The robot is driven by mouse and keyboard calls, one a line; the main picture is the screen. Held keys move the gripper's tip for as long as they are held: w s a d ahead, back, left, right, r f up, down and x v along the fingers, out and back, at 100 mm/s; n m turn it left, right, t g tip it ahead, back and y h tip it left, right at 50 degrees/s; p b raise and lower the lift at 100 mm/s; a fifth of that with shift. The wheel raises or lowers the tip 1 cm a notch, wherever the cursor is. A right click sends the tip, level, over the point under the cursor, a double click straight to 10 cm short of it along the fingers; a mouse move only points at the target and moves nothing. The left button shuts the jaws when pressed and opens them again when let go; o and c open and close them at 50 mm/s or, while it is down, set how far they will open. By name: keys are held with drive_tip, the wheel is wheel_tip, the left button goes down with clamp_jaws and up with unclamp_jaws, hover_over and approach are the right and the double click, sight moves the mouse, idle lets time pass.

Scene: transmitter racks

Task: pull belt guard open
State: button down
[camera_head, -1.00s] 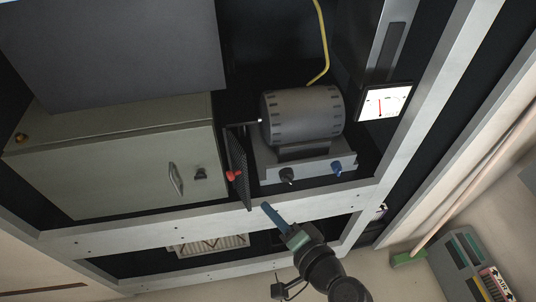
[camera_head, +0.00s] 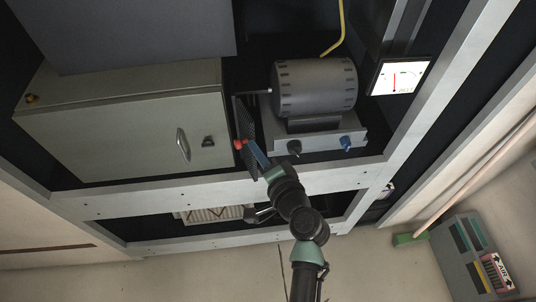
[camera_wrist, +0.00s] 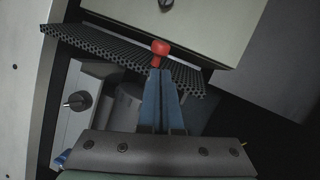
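The belt guard (camera_head: 247,120) is a dark perforated panel with a red knob (camera_head: 240,144). It stands edge-on between the grey cabinet and the motor. In the wrist view the guard (camera_wrist: 105,47) slants across the top, and its red knob (camera_wrist: 160,48) is just beyond my blue fingertips. My gripper (camera_head: 253,147) is beside the knob, very near it. In the wrist view the fingers (camera_wrist: 160,73) lie close together with only a thin gap. I see nothing clearly held between them, and contact with the knob cannot be made out.
A grey motor (camera_head: 315,88) on a base with a black knob (camera_head: 294,147) and a blue knob (camera_head: 346,142) is right of the guard. A grey cabinet (camera_head: 130,125) is left. The pale frame rail (camera_head: 180,188) runs below my gripper.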

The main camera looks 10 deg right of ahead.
drive_tip(key=shift+a+r, duration=0.1)
drive_tip(key=shift+a, duration=0.7)
drive_tip(key=a, duration=0.3)
drive_tip(key=shift+b, duration=0.3)
drive_tip(key=shift+r, duration=0.1)
